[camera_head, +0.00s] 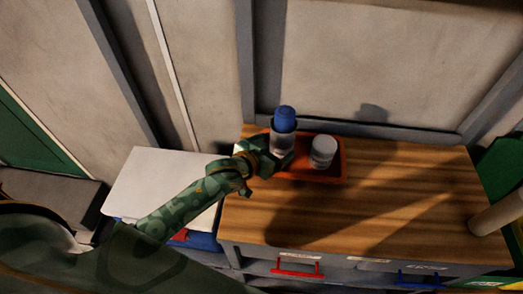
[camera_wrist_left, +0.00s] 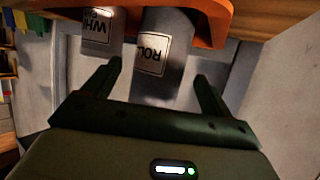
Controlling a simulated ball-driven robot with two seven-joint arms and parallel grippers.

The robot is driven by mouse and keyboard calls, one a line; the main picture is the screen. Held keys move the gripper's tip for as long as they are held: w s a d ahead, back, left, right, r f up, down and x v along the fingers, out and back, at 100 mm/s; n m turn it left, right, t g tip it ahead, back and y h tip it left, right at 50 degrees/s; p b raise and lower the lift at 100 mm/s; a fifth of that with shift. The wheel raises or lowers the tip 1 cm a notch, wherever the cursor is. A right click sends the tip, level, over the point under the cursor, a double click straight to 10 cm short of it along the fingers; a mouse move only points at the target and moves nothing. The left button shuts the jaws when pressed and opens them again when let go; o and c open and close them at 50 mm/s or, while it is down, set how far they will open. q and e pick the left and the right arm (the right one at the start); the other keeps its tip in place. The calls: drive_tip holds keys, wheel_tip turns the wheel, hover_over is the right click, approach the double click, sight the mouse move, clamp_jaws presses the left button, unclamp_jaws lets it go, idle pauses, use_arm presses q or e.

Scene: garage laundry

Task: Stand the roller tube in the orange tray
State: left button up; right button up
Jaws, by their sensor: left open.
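In the left wrist view, which appears upside down, the grey tube (camera_wrist_left: 165,62) bears a label reading "ROL" and the tray (camera_wrist_left: 214,22) shows at the top. My left gripper (camera_head: 276,160) is low beside the tube. Its open fingers (camera_wrist_left: 158,74) point at the tube, one to each side with gaps. The tube's base is partly hidden by the gripper in the head view. My right gripper is not in view.
A white-lidded jar (camera_head: 322,152) stands in the tray right of the tube; its label begins "WH" in the wrist view. The wooden worktop (camera_head: 400,190) is mostly clear to the right. A pale cylinder (camera_head: 497,213) is at the right edge. The wall is close behind the tray.

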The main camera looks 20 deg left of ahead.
use_arm(q)
drive_tip(key=p+v, duration=0.1)
drive_tip(key=v, duration=0.6)
drive_tip(key=shift+s, duration=0.25)
drive_tip(key=shift+s+a, duration=0.1)
drive_tip(key=shift+a, duration=0.05)
